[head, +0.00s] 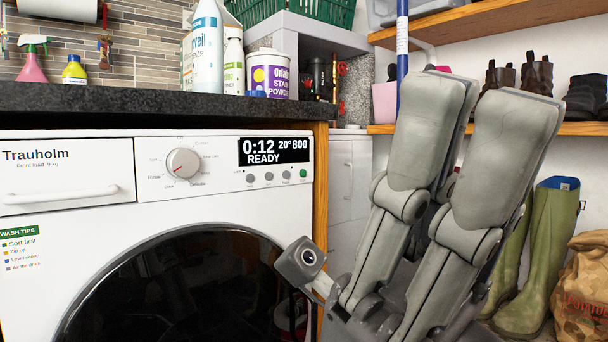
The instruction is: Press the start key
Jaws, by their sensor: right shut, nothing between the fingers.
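The white washing machine (200,215) stands at the left under a dark worktop. Its display (274,151) reads 0:12, 20° 800 and READY. Below the display is a row of small round keys, grey ones (269,177) and a green one (303,174) at the right end. The green one looks like the start key, but its label is too small to read. My right gripper (482,98) is to the right of the machine, near the camera, fingers pointing up. It is shut and empty, apart from the keys. My left gripper is out of view.
The worktop (150,100) above holds bottles and a tub of stain powder (267,74). A round dial (183,162) sits left of the display. Shelves with boots (535,75) and green wellies (550,250) are at the right, behind my gripper.

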